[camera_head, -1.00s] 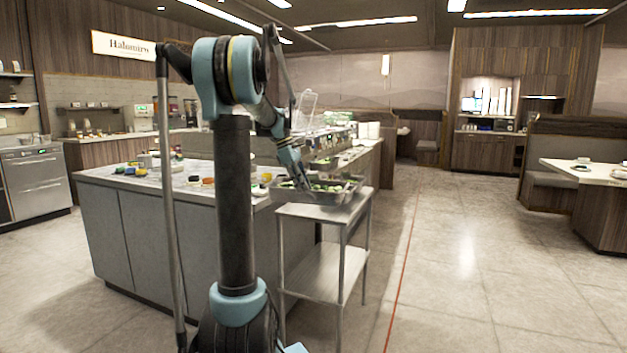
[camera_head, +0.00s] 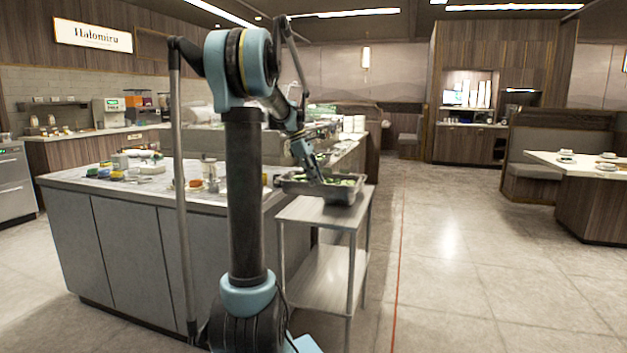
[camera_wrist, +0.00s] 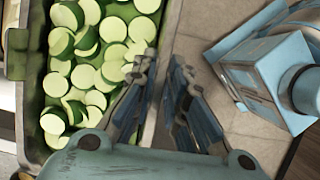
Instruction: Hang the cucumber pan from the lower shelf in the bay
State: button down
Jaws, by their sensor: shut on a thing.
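The cucumber pan (camera_head: 345,198) is a grey metal pan of sliced green cucumber, level with the top of a steel stand (camera_head: 322,212). I cannot tell whether it rests on the stand or is slightly above it. In the wrist view the pan (camera_wrist: 167,25) fills the left side, its slices heaped inside. My gripper (camera_wrist: 160,70) is shut on the pan's long rim, one finger over the slices and one outside. In the head view my gripper (camera_head: 320,180) reaches down to the pan from behind my arm. The stand's lower shelf (camera_head: 322,275) looks empty. I cannot make out the bay.
A grey counter (camera_head: 135,235) stands left of the stand, with small coloured containers (camera_head: 110,170) on top. A table (camera_head: 575,165) and a bench (camera_head: 535,185) are at the right. The floor (camera_head: 470,260) between them and the stand is clear.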

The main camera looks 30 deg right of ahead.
jog(key=shift+d+f, duration=0.1)
jog(key=shift+f, duration=0.05)
jog(key=shift+s+f, duration=0.1)
jog(key=shift+f, duration=3.85)
jog(key=shift+f, duration=0.4)
jog(key=c, duration=1.5)
grip_release()
